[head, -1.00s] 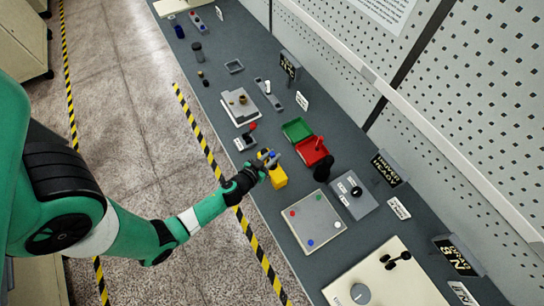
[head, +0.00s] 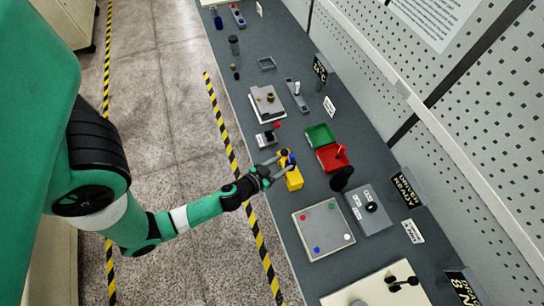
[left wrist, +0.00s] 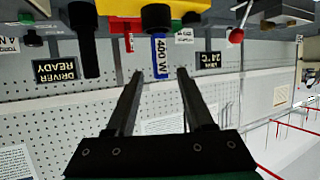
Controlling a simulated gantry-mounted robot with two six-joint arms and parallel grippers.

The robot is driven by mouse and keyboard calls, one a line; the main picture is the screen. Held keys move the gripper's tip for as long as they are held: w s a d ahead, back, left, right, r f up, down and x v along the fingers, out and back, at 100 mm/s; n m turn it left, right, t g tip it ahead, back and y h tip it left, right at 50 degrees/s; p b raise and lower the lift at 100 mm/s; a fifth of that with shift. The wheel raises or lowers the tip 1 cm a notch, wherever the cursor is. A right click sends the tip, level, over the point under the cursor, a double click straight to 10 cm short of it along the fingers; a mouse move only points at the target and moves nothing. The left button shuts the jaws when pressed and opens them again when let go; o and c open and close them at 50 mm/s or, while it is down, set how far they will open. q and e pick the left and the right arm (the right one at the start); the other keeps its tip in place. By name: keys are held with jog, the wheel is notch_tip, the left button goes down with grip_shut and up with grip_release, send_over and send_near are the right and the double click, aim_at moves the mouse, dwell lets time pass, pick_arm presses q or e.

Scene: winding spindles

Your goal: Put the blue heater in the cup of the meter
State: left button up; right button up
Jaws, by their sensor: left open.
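The blue heater (head: 291,159), a slim upright piece, stands at the yellow block (head: 293,179) on the bench. In the left wrist view, which is upside down, the blue heater (left wrist: 160,56) carries a "400 W" label. My left gripper (head: 281,161) is open beside it, over the bench's near edge. In the left wrist view the heater shows in line with the gap between my left fingertips (left wrist: 159,74), not clamped. A grey plate with a brass cup-like fitting (head: 269,99) lies farther up the bench; I cannot tell for sure that it is the meter. My right gripper is not in view.
A green tray (head: 320,134) and a red tray (head: 323,157) lie just behind the yellow block. A small grey box with a red ball (head: 277,125) stands up-bench. A panel with coloured dots (head: 300,228) lies down-bench. A pegboard wall (head: 465,145) closes the back.

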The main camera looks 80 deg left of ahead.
pick_arm(q)
jog(key=b+v, duration=0.1)
jog(key=v, duration=0.5)
jog(key=shift+b, duration=0.4)
jog(key=w+d+r+t, duration=0.1)
jog(key=w+r+t, duration=0.2)
jog(key=w+r, duration=0.6)
jog(key=w+d+r+t, duration=0.15)
jog(key=w+r, duration=0.45)
jog(key=r, duration=0.6)
jog(key=w+r+t, duration=0.3)
jog(key=w+r, duration=0.4)
jog(key=r, duration=0.4)
jog(key=s+d+r+m+t+h, duration=0.2)
jog(key=d+r+h, duration=0.1)
jog(key=r, duration=0.8)
jog(key=s+d+r+m+t+h, duration=0.2)
jog(key=d+r, duration=0.3)
jog(key=r, duration=0.6)
jog(key=s+d+r+m+t+h, duration=0.2)
jog(key=d+r+m+t+h, duration=0.1)
jog(key=r, duration=0.8)
jog(key=shift+s+d+t+h, duration=0.35)
jog(key=shift+d+t+h, duration=0.35)
jog(key=shift+t, duration=0.05)
